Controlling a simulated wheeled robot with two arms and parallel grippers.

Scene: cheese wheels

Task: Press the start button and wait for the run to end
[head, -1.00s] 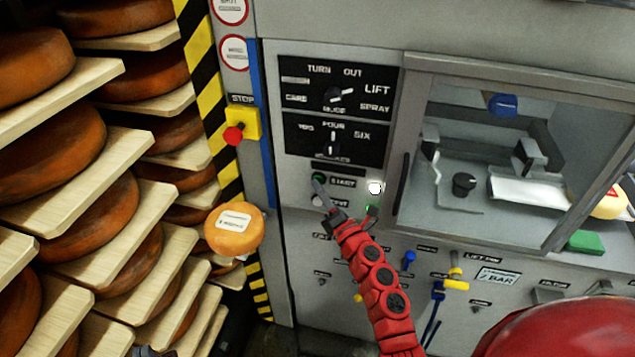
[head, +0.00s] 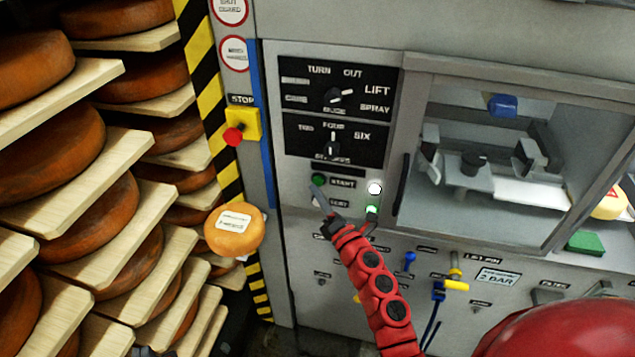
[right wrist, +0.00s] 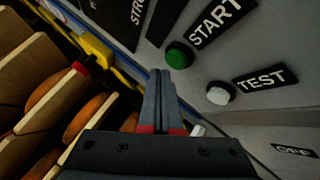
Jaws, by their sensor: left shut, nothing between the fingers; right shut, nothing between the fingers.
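The green start button (head: 318,180) is on the grey machine panel, left of its START label. In the right wrist view it (right wrist: 179,55) sits just beyond my fingertips, to their right. My right gripper (head: 317,190) is shut and empty, its tips just below the button in the head view; I see a gap to the button in the wrist view (right wrist: 160,78). A white lamp (head: 375,188) and a green lamp (head: 371,210) glow right of the labels. My left gripper (head: 146,351) shows only as a dark bit at the bottom edge.
A white TEST button (right wrist: 218,95) lies below START. A red stop button (head: 233,135) on yellow is to the left. Racks of cheese wheels (head: 75,220) fill the left side. A windowed chamber (head: 500,215) with a mechanism is to the right.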

